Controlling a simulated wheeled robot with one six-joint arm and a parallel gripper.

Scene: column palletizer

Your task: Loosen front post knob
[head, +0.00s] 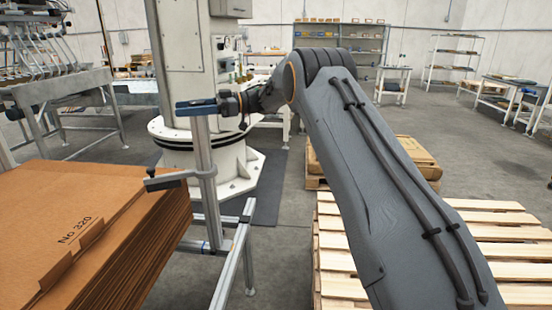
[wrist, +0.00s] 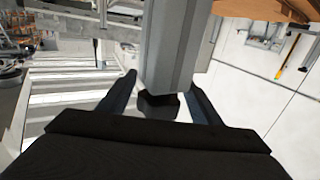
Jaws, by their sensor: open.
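The front post (head: 204,150) is an upright grey metal profile beside the cardboard stack. My gripper (head: 185,107) reaches in from the right at the top of this post, with a dark blue finger lying across it. In the wrist view my gripper (wrist: 160,78) is open, one finger on each side of the post (wrist: 170,50). A dark knob (wrist: 158,106) shows at the post's end, between the fingers, with gaps on both sides. I cannot tell whether a finger touches it. The knob is not discernible in the head view.
A stack of brown cardboard blanks (head: 85,220) stands left of the post. A dark side bracket (head: 163,183) juts from the post toward it. A white machine column (head: 185,60) stands behind. Wooden pallets (head: 340,265) lie at right, below my arm.

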